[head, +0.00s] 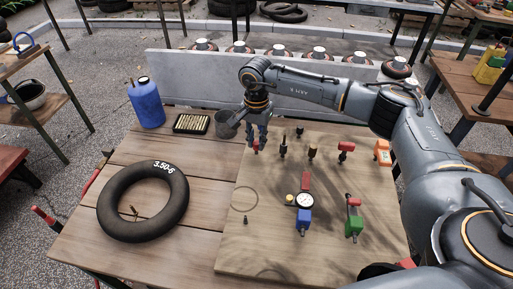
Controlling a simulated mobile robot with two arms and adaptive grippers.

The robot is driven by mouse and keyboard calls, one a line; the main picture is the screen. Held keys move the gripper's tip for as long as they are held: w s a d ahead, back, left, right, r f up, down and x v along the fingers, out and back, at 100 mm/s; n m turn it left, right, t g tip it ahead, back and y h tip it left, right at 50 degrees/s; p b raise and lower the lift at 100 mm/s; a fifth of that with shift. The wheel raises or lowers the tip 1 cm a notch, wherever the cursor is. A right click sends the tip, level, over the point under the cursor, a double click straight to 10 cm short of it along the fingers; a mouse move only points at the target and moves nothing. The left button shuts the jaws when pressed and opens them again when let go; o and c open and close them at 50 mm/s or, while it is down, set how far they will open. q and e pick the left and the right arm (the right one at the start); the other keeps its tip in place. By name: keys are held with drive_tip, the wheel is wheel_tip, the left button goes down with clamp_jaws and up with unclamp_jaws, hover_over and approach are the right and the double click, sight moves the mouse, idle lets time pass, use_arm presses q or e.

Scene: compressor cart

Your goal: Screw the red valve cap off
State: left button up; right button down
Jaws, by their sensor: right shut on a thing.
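The red valve cap (257,147) is at the upper left of the light wooden board (270,240), low between the fingertips of my right gripper. My right gripper (257,140) points down from above and is shut on the cap. The fingers hide part of the cap and most of what is under it, so I cannot tell how the cap sits on its valve. My left gripper is not in view.
Right of the gripper stand several small fittings, one with a red top (346,147). A pressure gauge (304,201) lies mid-board. A black inner tube (143,203), a grey cup (227,124) and a blue bottle (146,103) are on the left. A grey panel (190,80) stands behind.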

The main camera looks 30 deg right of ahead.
idle(0.3)
drive_tip(key=n+b, duration=0.1)
drive_tip(key=n, duration=0.1)
drive_tip(key=shift+f+n, duration=0.1)
drive_tip(key=shift+n, duration=0.7)
drive_tip(key=shift+n+b, duration=0.9)
drive_tip(key=shift+n, duration=0.7)
